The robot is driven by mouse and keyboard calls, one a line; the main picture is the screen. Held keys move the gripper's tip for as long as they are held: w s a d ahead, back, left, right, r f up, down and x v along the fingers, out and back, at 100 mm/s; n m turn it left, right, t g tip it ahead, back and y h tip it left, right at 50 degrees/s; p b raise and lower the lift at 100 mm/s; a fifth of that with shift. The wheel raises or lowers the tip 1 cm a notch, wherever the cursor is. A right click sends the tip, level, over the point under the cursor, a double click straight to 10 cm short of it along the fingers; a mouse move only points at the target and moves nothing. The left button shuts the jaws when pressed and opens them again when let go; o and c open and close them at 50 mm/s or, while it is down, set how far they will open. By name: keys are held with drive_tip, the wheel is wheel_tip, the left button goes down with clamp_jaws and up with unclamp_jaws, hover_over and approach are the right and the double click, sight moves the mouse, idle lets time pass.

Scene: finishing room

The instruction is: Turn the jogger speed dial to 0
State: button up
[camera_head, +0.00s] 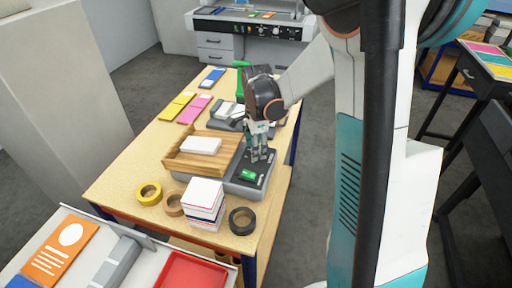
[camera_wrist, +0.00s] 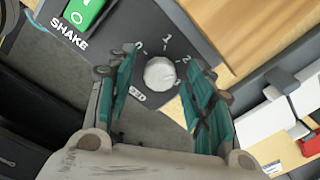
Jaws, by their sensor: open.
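The jogger (camera_head: 232,187) is a grey machine with a wooden tray on the work table. Its dark control panel (camera_wrist: 205,35) carries a round white speed dial (camera_wrist: 160,73), with 0, 1 and 2 printed around the dial's far side. I cannot tell which mark the dial points to. My gripper (camera_head: 259,155) is over the panel, pointing down. In the wrist view my gripper (camera_wrist: 160,62) is open, with one teal finger on each side of the dial. Whether either finger touches it is unclear. In the head view my gripper hides the dial.
A green SHAKE switch (camera_wrist: 86,12) is on the same panel; it also shows in the head view (camera_head: 248,175). White paper (camera_head: 200,146) lies in the wooden tray. A paper stack (camera_head: 204,199) and tape rolls (camera_head: 149,194) stand in front of the jogger.

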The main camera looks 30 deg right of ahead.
drive_tip(key=shift+c, duration=0.3)
drive_tip(key=c, duration=1)
